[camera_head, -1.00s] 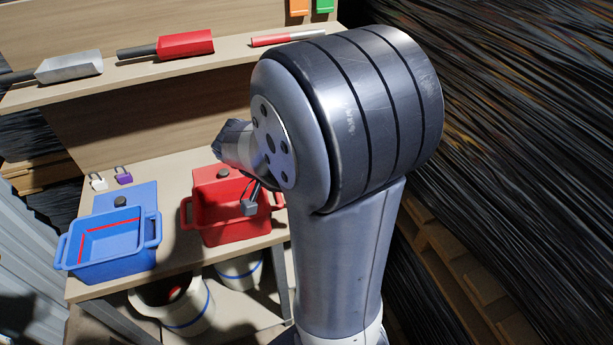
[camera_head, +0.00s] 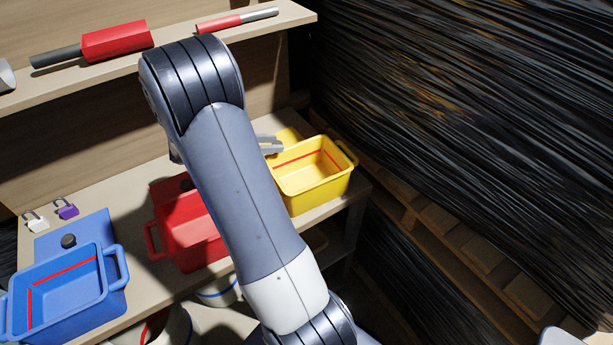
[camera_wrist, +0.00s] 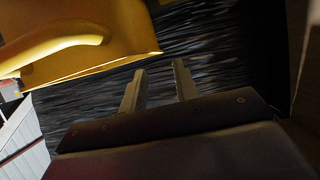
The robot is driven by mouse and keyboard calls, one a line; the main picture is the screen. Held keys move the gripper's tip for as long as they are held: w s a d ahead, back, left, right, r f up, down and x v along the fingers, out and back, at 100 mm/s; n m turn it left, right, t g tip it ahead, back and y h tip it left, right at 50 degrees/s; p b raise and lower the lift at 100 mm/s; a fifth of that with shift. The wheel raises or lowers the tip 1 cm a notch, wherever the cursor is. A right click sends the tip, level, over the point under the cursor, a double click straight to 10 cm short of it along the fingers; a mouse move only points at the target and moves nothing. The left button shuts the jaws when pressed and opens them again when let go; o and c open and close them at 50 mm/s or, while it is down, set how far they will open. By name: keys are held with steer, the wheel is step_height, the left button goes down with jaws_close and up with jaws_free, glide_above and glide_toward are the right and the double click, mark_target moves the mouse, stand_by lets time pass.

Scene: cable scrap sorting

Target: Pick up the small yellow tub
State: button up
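The small yellow tub (camera_head: 318,192) stands at the right end of the bench, open at the top, with a red line inside and a handle at its right end. My gripper (camera_head: 273,145) is at the tub's back left, partly hidden behind my arm. In the wrist view the yellow tub (camera_wrist: 110,20) fills the upper left, very close. There my gripper (camera_wrist: 158,68) has its two fingers apart with nothing between them. The fingertips lie just below and right of the tub's edge; I cannot tell whether they touch.
A red tub (camera_head: 185,235) stands left of the yellow one, partly behind my arm. A blue tub (camera_head: 75,300) and two small padlocks are farther left. Black cable stacks (camera_head: 460,100) rise at the right.

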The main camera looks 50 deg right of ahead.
steer(key=shift+s+a+f+p+x, duration=0.1)
steer(key=shift+p+x, duration=0.2)
steer(key=shift+x, duration=0.75)
steer(key=shift+s+a+f+p+x, duration=0.1)
steer(key=shift+p+x, duration=0.2)
steer(key=shift+x, duration=0.7)
steer(key=shift+s+a+f+p+x, duration=0.15)
steer(key=shift+p+x, duration=0.15)
steer(key=shift+x, duration=0.75)
steer(key=shift+w, duration=0.1)
steer(key=shift+c, duration=0.4)
jaws_close()
